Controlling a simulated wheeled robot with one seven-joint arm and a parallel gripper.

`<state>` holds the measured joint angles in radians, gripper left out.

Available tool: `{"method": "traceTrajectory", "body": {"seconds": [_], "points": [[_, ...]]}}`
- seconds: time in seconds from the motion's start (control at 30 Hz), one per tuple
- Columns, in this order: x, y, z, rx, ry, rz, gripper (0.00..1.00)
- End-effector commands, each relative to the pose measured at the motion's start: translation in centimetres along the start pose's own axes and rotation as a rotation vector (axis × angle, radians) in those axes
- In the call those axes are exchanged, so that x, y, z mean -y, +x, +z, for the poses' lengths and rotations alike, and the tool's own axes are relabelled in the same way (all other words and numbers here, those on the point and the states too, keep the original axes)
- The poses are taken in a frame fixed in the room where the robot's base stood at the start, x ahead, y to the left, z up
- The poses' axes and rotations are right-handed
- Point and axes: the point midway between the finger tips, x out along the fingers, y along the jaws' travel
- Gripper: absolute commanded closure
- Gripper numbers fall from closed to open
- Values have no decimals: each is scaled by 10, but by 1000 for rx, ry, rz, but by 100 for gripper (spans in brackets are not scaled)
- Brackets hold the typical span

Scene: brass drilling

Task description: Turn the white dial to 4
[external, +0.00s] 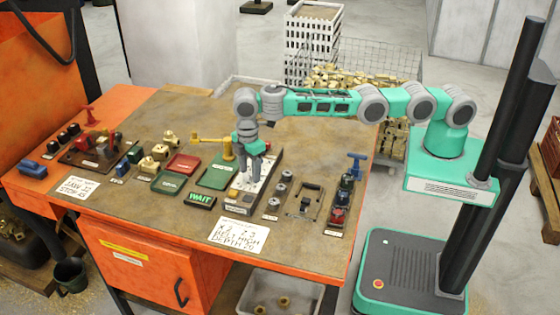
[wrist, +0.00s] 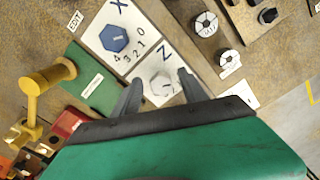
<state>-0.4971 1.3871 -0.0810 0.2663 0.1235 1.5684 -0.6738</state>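The white dial (wrist: 158,86) is a pale hexagonal knob beside the letter Z on a white panel (wrist: 146,63). A faint line marks its top; I cannot read its setting, and no numbers show around it. My gripper (wrist: 160,77) is open, with one finger on each side of the white dial in the wrist view; I cannot tell if they touch it. A blue hexagonal dial (wrist: 115,39) marked X sits farther up, with numbers 0 to 4 curving along its lower right. In the external view my gripper (external: 256,180) points down over the panel and hides the dials.
A yellow lever handle (wrist: 48,79) and a green plate (wrist: 92,78) lie left of the panel. Round grey knobs (wrist: 205,25) stand to its right. A lit WAIT sign (external: 200,200) and a written card (external: 237,234) are near the bench's front.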

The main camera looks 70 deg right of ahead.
Motion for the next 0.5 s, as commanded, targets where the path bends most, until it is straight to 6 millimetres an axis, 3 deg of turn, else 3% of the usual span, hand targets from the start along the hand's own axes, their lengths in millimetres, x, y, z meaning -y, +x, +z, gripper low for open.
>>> {"method": "traceTrajectory", "body": {"seconds": [0.5], "points": [[0, 0, 0, 0, 0, 0, 92]]}}
